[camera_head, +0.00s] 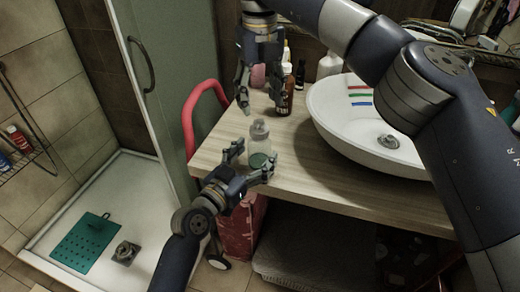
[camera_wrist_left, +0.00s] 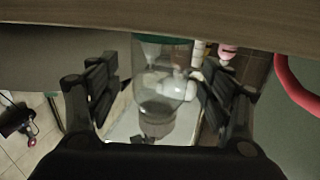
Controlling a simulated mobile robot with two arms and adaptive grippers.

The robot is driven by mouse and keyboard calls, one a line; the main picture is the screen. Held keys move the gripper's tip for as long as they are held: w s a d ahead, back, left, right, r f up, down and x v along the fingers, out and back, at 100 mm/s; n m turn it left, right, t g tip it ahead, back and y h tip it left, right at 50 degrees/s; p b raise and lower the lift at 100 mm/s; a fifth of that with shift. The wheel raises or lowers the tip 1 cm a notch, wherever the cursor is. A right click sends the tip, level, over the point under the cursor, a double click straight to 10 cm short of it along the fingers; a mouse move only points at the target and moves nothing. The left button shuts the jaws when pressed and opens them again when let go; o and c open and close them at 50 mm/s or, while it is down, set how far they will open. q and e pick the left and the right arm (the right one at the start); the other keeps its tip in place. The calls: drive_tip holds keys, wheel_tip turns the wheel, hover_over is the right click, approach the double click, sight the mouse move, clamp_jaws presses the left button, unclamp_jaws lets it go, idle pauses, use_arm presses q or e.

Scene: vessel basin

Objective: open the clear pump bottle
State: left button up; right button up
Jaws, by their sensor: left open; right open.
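The clear pump bottle (camera_head: 260,143) has a see-through body, a greyish top and a green patch low down. It stands near the front left edge of the wooden counter. My left gripper (camera_head: 252,157) is open at the counter's edge, with fingers on either side of the bottle's lower part. In the left wrist view the bottle (camera_wrist_left: 160,88) appears upside down between the open fingers, with visible gaps on both sides. My right gripper (camera_head: 262,97) is open and points down above and behind the bottle, apart from it. Finger contact is not visible.
A brown bottle (camera_head: 285,92) and a white bottle (camera_head: 329,65) stand behind on the counter (camera_head: 310,170). A white basin (camera_head: 350,130) takes up the right side, below my right arm. A red curved handle (camera_head: 188,115) rises left of the counter.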

sight(259, 121)
use_arm(q)
drive_tip(key=shift+x, duration=1.3)
use_arm(e)
drive_tip(key=shift+a, duration=0.1)
use_arm(q)
drive_tip(key=shift+c, duration=0.5)
clamp_jaws()
use_arm(e)
drive_tip(key=shift+s, duration=0.1)
drive_tip(key=m, duration=0.6)
drive_tip(key=shift+a+m, duration=0.15)
drive_tip(key=shift+m, duration=0.25)
drive_tip(key=m, duration=1.9)
drive_tip(key=shift+m, duration=0.4)
drive_tip(key=shift+f, duration=3.95)
